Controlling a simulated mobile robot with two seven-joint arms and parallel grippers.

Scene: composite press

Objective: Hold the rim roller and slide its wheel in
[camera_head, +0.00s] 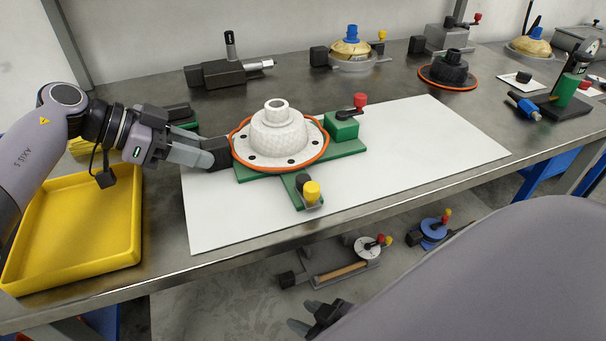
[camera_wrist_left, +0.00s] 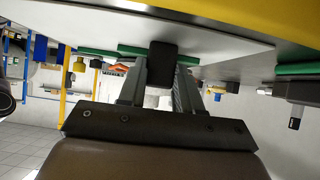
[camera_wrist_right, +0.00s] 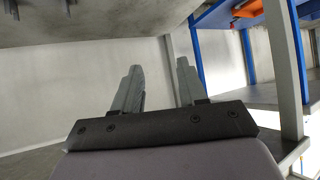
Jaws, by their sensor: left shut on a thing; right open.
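The rim roller (camera_head: 262,181), a green base with a white dome and an orange rim ring, sits on the white sheet. My left gripper (camera_head: 207,154) is shut on its black block (camera_head: 217,153) at the left side; the block also shows between the fingers in the left wrist view (camera_wrist_left: 162,62). A red knob (camera_head: 360,100) stands on the green block at the right, and a yellow knob (camera_head: 312,191) on the front arm. I cannot tell which part carries the wheel. My right gripper (camera_head: 301,313) is open and empty, low before the table's front edge; its spread fingers show in the right wrist view (camera_wrist_right: 158,70).
A yellow tray (camera_head: 14,260) lies at the left of the table. The white sheet (camera_head: 430,140) is bare to the right of the roller. Several other fixtures stand along the back. More tools lie below the table. My grey arm covers the lower right.

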